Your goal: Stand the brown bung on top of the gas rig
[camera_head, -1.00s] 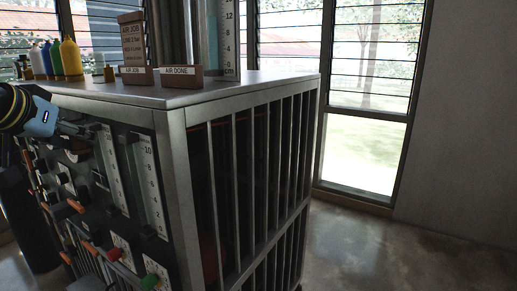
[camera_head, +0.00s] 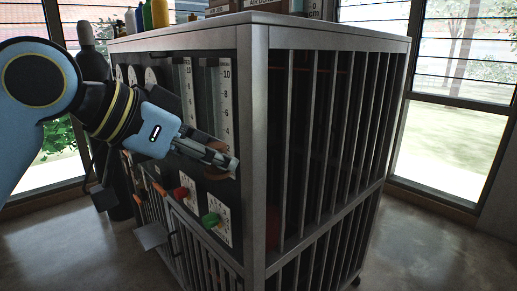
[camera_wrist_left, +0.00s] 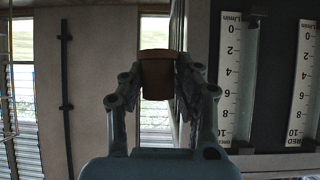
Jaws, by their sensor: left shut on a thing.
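The brown bung (camera_wrist_left: 155,75) is held between the fingertips of my left gripper (camera_wrist_left: 160,85) in the wrist view. In the head view part of the bung (camera_head: 222,147) shows at the tips of my left gripper (camera_head: 232,163), which is shut on it. The gas rig (camera_head: 256,120) is a grey metal cabinet with a barred side and a dark gauge panel. My left gripper is in front of that panel, below the level of the flat top (camera_head: 330,34). My right gripper is not in view.
Several bottles, including a yellow one (camera_head: 160,13), and labelled brown boxes stand on the rig's top at the back. Red (camera_head: 181,193) and green (camera_head: 210,220) knobs stick out from the panel below the gripper. Open floor (camera_head: 430,250) lies to the right.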

